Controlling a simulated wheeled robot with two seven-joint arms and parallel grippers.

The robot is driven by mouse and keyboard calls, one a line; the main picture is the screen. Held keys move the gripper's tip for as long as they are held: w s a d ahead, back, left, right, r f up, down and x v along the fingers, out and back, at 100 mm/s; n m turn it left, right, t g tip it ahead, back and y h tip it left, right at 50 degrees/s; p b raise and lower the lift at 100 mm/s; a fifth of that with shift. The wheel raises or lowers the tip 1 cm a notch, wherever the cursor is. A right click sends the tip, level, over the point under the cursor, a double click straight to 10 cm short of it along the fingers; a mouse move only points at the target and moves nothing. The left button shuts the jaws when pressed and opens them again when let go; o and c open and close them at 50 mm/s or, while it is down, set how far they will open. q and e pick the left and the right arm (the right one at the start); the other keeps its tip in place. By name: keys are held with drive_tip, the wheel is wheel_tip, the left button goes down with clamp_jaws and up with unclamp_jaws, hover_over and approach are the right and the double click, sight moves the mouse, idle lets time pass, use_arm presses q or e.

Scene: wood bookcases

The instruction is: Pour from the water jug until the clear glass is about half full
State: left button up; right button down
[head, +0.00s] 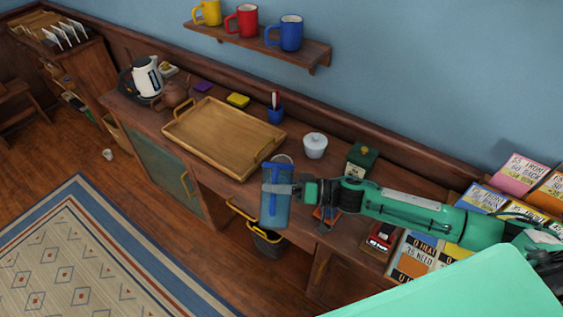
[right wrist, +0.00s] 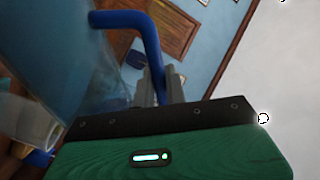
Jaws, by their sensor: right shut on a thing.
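The water jug (head: 274,211) is see-through blue with a blue handle and hangs in front of the counter edge in the head view. My right gripper (head: 284,190) is shut on its handle (right wrist: 150,45). The jug looks about upright; its water level cannot be made out. In the right wrist view the jug body (right wrist: 65,50) fills the upper left. A pale round rim (head: 282,159) shows just behind the jug on the counter, perhaps the clear glass; its lower part is hidden by the jug. My left gripper is not in view.
A wooden tray (head: 187,142) lies on the counter left of the jug. A blue cup (head: 275,113), a white lidded pot (head: 315,145) and a green box (head: 361,160) stand behind. Price cards (head: 414,250) are at right. A dark bin (head: 268,243) is below.

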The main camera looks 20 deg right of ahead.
drive_tip(key=shift+w+d+r+m+p, duration=0.15)
drive_tip(key=shift+w+r+m+p, duration=0.15)
drive_tip(key=shift+r+m, duration=0.3)
drive_tip(key=shift+w+d+r+m+p, duration=0.15)
drive_tip(key=shift+w+r+m, duration=0.25)
drive_tip(key=shift+r, duration=0.25)
idle(2.7)
